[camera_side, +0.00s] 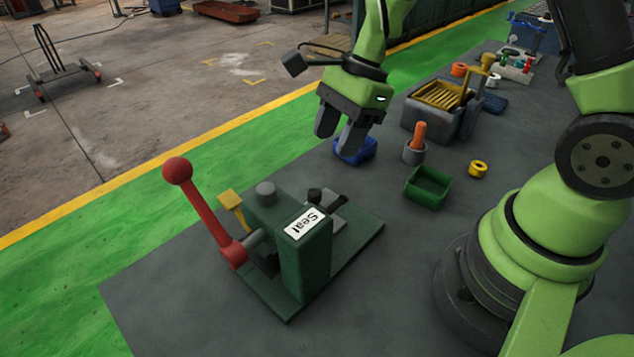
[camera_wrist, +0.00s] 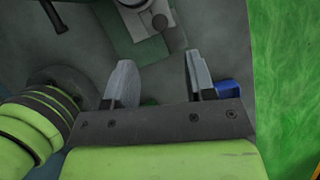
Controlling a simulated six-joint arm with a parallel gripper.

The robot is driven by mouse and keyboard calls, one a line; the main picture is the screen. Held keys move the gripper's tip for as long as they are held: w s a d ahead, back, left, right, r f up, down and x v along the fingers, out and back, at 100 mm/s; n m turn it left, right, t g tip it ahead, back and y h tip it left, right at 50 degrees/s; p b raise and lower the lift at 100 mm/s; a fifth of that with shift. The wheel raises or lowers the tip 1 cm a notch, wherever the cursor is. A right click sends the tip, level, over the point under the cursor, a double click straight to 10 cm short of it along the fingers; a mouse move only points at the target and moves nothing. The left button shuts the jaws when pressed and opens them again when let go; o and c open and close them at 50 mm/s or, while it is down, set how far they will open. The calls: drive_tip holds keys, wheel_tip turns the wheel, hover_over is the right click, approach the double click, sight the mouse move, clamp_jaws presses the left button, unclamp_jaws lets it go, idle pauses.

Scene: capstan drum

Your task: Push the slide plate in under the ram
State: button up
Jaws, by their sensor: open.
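The dark green press (camera_side: 305,262) stands on its base plate in the side view, with a white label reading "Seat" on its housing. A red lever (camera_side: 205,210) with a ball knob rises at its left. The grey slide plate (camera_side: 345,212), with a dark knob (camera_side: 315,195), appears on the base behind the housing, which hides part of it. It also seems to show as a grey plate in the wrist view (camera_wrist: 172,38). The ram's lower end is hidden. My gripper (camera_side: 340,138) is open and empty, above and behind the press, apart from it; its fingers also show in the wrist view (camera_wrist: 158,68).
A yellow handle (camera_side: 232,205) stands beside the red lever. A grey cup (camera_side: 414,153) holds an orange-handled thing. The mat in front of the press is clear.

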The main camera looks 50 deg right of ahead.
sight(315, 191)
drive_tip(key=x, duration=1)
drive_tip(key=shift+d, duration=0.1)
